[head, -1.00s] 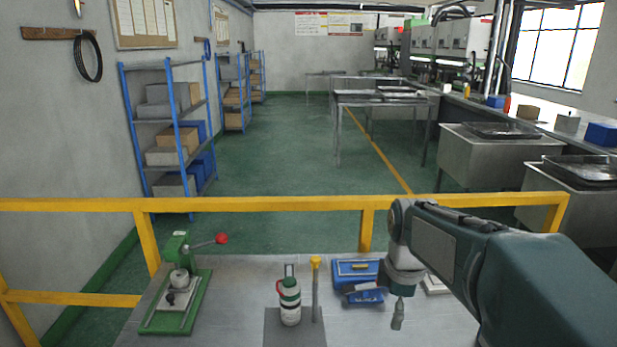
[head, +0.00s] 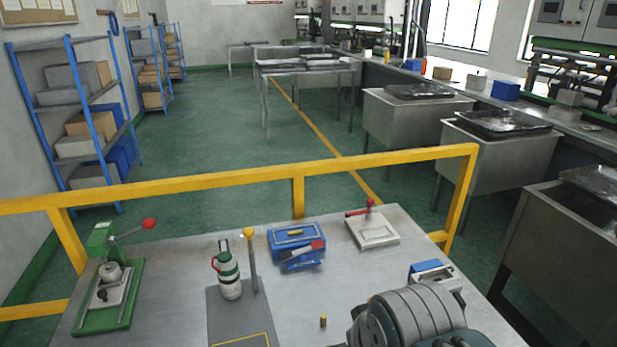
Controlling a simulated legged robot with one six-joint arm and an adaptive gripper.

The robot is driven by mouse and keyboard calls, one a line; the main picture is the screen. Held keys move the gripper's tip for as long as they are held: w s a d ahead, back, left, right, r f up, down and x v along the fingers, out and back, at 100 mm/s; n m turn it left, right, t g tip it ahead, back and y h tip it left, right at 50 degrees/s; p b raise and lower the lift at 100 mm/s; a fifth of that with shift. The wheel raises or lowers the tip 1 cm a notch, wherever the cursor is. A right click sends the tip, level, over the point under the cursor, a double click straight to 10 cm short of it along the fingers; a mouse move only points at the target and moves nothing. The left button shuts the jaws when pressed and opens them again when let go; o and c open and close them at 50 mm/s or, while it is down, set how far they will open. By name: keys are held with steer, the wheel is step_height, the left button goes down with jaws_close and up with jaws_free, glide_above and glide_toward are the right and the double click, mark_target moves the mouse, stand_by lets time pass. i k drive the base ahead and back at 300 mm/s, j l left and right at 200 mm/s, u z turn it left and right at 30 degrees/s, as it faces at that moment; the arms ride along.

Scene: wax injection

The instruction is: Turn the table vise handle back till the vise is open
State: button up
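A small blue and silver block-shaped thing (head: 433,272) at the right of the workbench looks most like the table vise, but I cannot be sure. Its front is hidden behind my arm. I cannot make out its handle or how far its jaws stand apart. The thick grey, ringed part of my arm fills the bottom right of the head view, over the bench. My gripper is not in view, so its place relative to the vise is hidden.
The workbench (head: 180,277) also bears a green lever press (head: 103,283), a bottle (head: 229,275), a yellow-topped rod (head: 253,265), a blue box (head: 297,246), a white plate with a red handle (head: 374,232) and a small brass piece (head: 323,321). A yellow rail (head: 230,178) runs behind.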

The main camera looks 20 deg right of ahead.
mark_target(460, 300)
steer(key=k+l+z, duration=0.1)
steer(key=z, duration=0.4)
steer(key=k+l+z, duration=0.1)
steer(key=z, duration=0.4)
